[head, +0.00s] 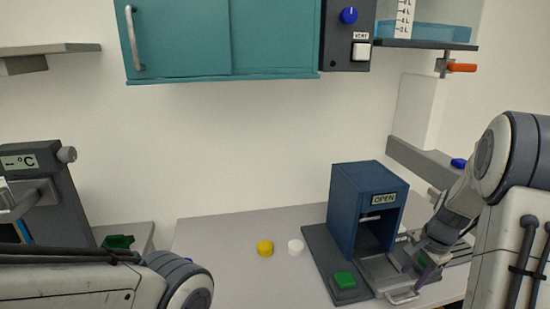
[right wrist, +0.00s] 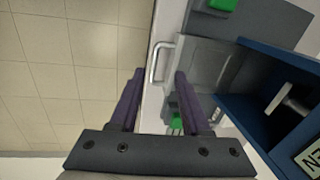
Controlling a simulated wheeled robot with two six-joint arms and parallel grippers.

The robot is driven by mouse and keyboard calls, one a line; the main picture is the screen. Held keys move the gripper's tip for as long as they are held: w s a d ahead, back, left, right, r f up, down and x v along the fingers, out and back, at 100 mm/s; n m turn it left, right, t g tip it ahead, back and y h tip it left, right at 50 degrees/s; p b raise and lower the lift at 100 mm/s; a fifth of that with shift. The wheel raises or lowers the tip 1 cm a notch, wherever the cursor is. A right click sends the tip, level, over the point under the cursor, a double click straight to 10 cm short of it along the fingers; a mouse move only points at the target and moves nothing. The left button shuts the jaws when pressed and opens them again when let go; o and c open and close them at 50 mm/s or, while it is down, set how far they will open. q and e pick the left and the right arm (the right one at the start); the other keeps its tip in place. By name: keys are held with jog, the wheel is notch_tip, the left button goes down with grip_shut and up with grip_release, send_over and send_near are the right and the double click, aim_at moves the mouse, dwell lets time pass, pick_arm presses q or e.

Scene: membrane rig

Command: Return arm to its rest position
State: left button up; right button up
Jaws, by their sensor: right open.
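My right gripper (head: 424,277) is low at the right of the head view, beside the front of the blue box. In the right wrist view its two purple fingers (right wrist: 160,95) are apart with nothing held between them. The blue box (head: 368,205) bears an OPEN label and its front is open. A grey panel with a metal handle (head: 403,297) extends from its front; the handle also shows in the wrist view (right wrist: 156,62), beyond the fingertips. My left arm crosses the lower left of the head view; its gripper cannot be made out.
A green button (head: 344,280) sits on the box's dark base. A yellow cap (head: 265,248) and a white cap (head: 296,246) are on the grey bench (head: 225,245). A grey shelf (head: 430,165) is behind my right arm. A teal cupboard (head: 180,40) hangs above.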

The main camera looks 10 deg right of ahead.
jog(key=s+a+r+n, duration=0.1)
jog(key=a+r+n, duration=0.3)
jog(key=a, duration=0.7)
jog(key=s+a+r+n, duration=0.15)
jog(key=a+n, duration=0.45)
jog(key=a, duration=0.6)
jog(key=s+a+n+g, duration=0.1)
jog(key=s+a+n, duration=0.5)
jog(key=s, duration=0.3)
jog(key=s+a+r+n+g, duration=0.1)
jog(key=s+a+n, duration=0.6)
jog(key=s, duration=0.3)
jog(key=shift+y+b, duration=0.3)
